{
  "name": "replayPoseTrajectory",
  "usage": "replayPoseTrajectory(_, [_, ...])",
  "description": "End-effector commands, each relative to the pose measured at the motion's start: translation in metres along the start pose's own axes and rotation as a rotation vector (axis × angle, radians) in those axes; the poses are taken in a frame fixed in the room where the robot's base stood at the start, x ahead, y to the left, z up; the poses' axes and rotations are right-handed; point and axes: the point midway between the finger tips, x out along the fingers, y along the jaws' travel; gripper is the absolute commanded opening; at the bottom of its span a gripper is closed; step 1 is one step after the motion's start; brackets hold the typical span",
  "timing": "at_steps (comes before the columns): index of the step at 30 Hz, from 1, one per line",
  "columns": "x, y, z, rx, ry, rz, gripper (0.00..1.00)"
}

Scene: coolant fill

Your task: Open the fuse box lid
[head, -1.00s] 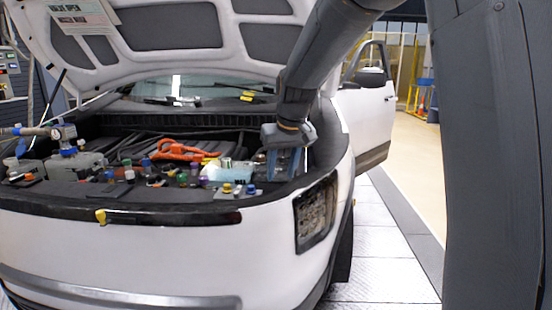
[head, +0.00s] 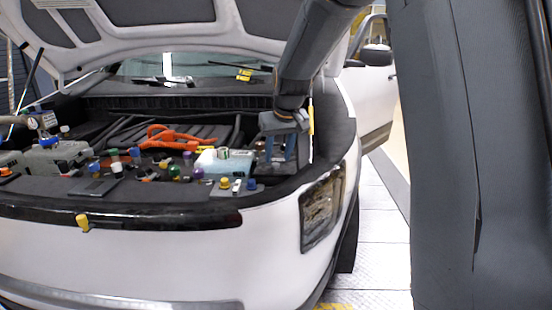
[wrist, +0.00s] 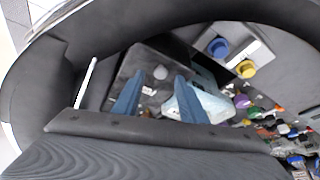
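My gripper (head: 279,157) points down into the right side of the engine bay in the head view. In the wrist view my gripper (wrist: 160,80) shows two blue fingers, spread apart with nothing held between them. A dark box with a flat top, which looks like the fuse box (wrist: 150,64), lies beyond the fingertips. A small grey round knob and a white label show on it, between the fingers in the picture. Its lid looks closed, though the fingers cover part of it. I cannot tell whether the fingers touch it. In the head view my gripper mostly hides this spot.
A pale blue tank (head: 211,162) stands left of my gripper. A yellow cap (wrist: 246,69) and a blue cap (wrist: 218,47) are close by. Orange cables (head: 168,137) and several coloured caps lie further left. The raised hood (head: 150,30) hangs over the bay.

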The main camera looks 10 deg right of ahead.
Motion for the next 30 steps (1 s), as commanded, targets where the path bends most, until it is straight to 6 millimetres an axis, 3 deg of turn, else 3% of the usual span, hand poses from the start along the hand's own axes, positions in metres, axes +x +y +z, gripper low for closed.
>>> replayPoseTrajectory(6, [0.021,-0.002,0.0,-0.002,-0.001,-0.001,0.38])
replayPoseTrajectory(16, [0.025,-0.003,0.0,-0.004,0.0,-0.002,0.38])
replayPoseTrajectory(23, [0.025,-0.003,0.0,-0.005,0.0,-0.002,0.0])
replayPoseTrajectory(30, [0.024,-0.005,-0.001,-0.006,-0.003,-0.004,0.0])
